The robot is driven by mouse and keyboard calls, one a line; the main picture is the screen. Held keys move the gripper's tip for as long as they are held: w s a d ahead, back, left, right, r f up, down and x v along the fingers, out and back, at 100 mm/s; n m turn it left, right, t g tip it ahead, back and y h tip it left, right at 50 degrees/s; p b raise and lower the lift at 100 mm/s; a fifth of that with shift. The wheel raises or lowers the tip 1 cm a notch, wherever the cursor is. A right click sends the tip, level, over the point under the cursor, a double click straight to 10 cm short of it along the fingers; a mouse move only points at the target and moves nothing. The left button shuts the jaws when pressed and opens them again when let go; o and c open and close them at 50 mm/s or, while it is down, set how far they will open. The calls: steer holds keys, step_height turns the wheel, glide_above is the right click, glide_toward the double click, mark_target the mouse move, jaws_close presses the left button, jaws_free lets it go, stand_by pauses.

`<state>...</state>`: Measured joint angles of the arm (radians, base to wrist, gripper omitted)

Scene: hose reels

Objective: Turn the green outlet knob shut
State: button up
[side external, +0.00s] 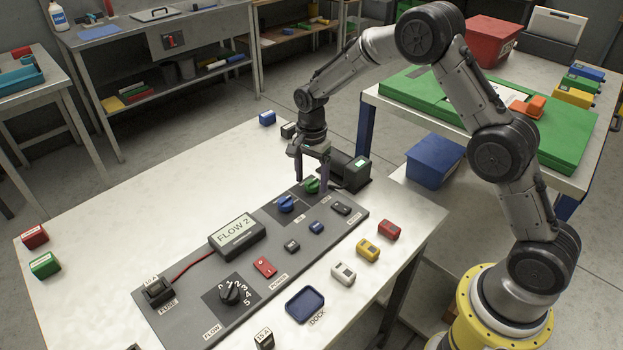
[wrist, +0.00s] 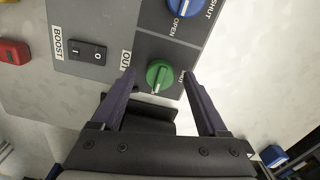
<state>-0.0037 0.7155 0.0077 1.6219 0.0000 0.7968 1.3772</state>
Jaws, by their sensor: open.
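The green outlet knob (side external: 312,185) sits at the far right end of the grey panel (side external: 203,285). In the wrist view the green knob (wrist: 160,75) carries a white pointer mark at its lower edge. My gripper (side external: 310,183) is open over it. In the wrist view the fingertips of my gripper (wrist: 159,72) stand on either side of the knob, with a gap on each side. I cannot tell how far down they reach. A label beside the knob is partly hidden by the right finger.
A blue knob (side external: 286,203) sits beside the green one. A dark box with a lit screen (side external: 357,172) stands close behind my gripper. A boost switch (wrist: 87,50) and the FLOW 2 display (side external: 237,236) are on the panel. The table's left part is mostly clear.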

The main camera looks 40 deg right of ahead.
steer(key=shift+f, duration=0.25)
jaws_close()
stand_by(0.3)
